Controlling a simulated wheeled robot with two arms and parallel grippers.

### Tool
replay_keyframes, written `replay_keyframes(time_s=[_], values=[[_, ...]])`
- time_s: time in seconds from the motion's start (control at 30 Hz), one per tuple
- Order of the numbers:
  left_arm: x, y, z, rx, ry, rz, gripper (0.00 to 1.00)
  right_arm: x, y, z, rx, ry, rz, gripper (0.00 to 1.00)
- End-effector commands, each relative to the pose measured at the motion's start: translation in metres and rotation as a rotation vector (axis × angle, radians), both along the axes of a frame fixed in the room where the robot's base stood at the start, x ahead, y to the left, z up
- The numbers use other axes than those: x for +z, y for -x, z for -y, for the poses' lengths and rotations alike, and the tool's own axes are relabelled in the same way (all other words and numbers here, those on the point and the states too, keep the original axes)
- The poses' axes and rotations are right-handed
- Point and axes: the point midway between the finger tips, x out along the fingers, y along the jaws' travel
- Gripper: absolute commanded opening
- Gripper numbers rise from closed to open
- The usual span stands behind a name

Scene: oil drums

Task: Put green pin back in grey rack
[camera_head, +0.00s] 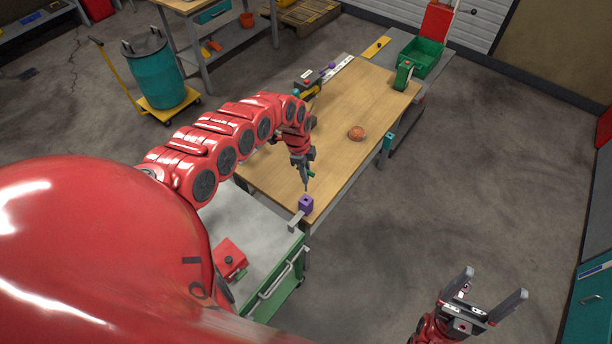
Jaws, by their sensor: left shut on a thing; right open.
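My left gripper (304,168) points down over the near corner of the wooden table, just above a small purple block (306,204). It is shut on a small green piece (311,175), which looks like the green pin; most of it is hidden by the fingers. A thin dark tip reaches down toward the block, and I cannot tell whether it touches. A long grey strip (344,64) at the table's far left end, with small purple pieces by it, may be the grey rack. My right gripper (495,288) is open and empty over the floor at the lower right.
An orange-brown ball (356,133) lies on the table (335,150). A green device (403,75) stands at its far right edge, near a green bin (421,57). A red box (229,258) sits on the grey cart top (255,215). The floor at right is clear.

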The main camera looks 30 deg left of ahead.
Motion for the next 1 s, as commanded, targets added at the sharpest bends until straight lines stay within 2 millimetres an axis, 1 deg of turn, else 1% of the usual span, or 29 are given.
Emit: replay_keyframes(time_s=[0.03,0.43,0.5,0.77,1.0], values=[[0.008,0.000,-0.003,0.000,-0.005,0.002,0.00,-0.002,0.000,0.000,0.000,0.000,-0.001,0.86],[0.072,0.000,-0.002,-0.001,-0.008,0.001,0.00,-0.002,0.000,0.000,0.000,0.000,-0.001,0.86],[0.074,0.003,0.001,-0.014,-0.004,-0.011,0.00,-0.002,0.000,0.000,0.000,0.000,-0.001,0.86],[0.092,0.001,0.000,-0.006,-0.004,-0.004,0.00,-0.002,0.000,0.000,0.000,0.000,-0.001,0.86],[0.094,0.000,0.000,0.001,0.001,0.000,0.00,-0.002,0.000,0.000,0.000,0.000,-0.001,0.86]])
